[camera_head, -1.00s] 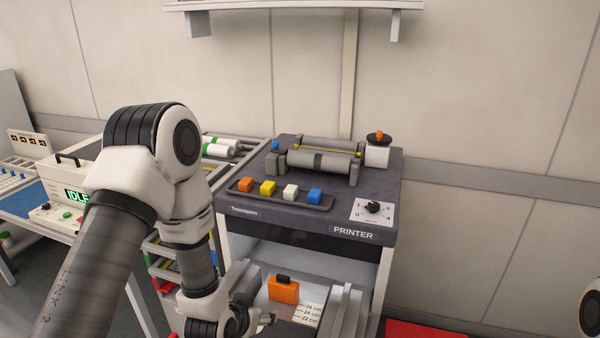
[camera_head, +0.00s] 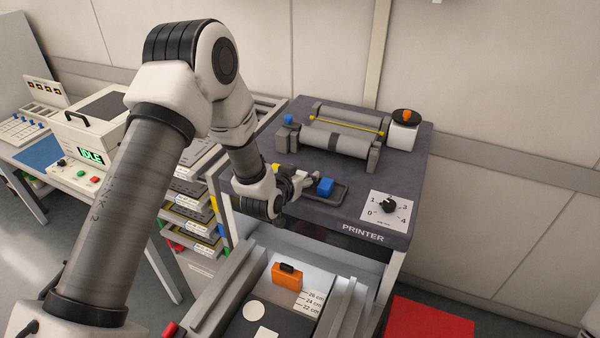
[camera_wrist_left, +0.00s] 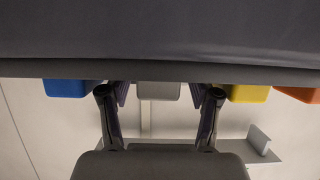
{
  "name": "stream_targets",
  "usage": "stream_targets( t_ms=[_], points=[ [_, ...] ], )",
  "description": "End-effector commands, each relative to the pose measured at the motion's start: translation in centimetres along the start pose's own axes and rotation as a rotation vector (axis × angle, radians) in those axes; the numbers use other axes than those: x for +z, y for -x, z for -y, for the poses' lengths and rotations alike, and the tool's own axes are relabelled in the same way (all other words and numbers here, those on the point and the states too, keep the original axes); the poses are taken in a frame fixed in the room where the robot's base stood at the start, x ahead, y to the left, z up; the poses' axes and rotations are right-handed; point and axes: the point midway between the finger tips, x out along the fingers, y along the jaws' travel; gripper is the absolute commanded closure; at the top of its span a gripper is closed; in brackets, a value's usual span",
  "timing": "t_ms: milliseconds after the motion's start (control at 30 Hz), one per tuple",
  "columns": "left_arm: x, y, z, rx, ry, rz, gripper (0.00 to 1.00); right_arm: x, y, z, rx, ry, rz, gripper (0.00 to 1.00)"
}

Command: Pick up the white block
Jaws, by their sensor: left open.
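The white block (camera_wrist_left: 158,91) shows in the left wrist view, between the two spread fingers of my left gripper (camera_wrist_left: 160,97). There is a visible gap on both sides of it. In the head view my left gripper (camera_head: 308,181) is low over the block tray (camera_head: 328,203) on the printer top. The blue block (camera_head: 325,187) stands in the tray just right of the gripper. My right gripper is out of view.
In the left wrist view the blue block (camera_wrist_left: 70,88) is left of the fingers; the yellow (camera_wrist_left: 248,93) and orange (camera_wrist_left: 298,95) blocks are right. Behind the tray are the printer rollers (camera_head: 335,143). A dial (camera_head: 388,205) is at right. An open drawer with an orange item (camera_head: 287,278) lies below.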

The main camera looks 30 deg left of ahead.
Motion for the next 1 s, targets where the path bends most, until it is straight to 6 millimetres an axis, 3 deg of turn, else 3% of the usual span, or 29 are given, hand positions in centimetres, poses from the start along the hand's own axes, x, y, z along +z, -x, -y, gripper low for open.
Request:
stream_targets(
  t_ms=[167, 333, 367, 767, 1000],
  points=[
    [0.1, -0.1, 0.0, 0.000, 0.000, 0.001, 0.38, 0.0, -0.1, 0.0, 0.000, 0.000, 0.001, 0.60],
    [0.1, -0.1, 0.0, 0.000, 0.000, 0.001, 0.94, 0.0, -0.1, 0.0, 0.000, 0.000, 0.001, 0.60],
    [0.1, -0.1, 0.0, 0.000, 0.000, 0.001, 1.00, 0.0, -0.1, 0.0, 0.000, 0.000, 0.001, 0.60],
    [0.0, 0.0, 0.0, 0.000, 0.000, 0.003, 1.00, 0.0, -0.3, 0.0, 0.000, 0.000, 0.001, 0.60],
    [-1.8, 0.7, 0.0, 0.001, 0.000, -0.001, 1.00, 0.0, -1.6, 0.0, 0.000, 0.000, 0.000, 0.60]
  ],
)
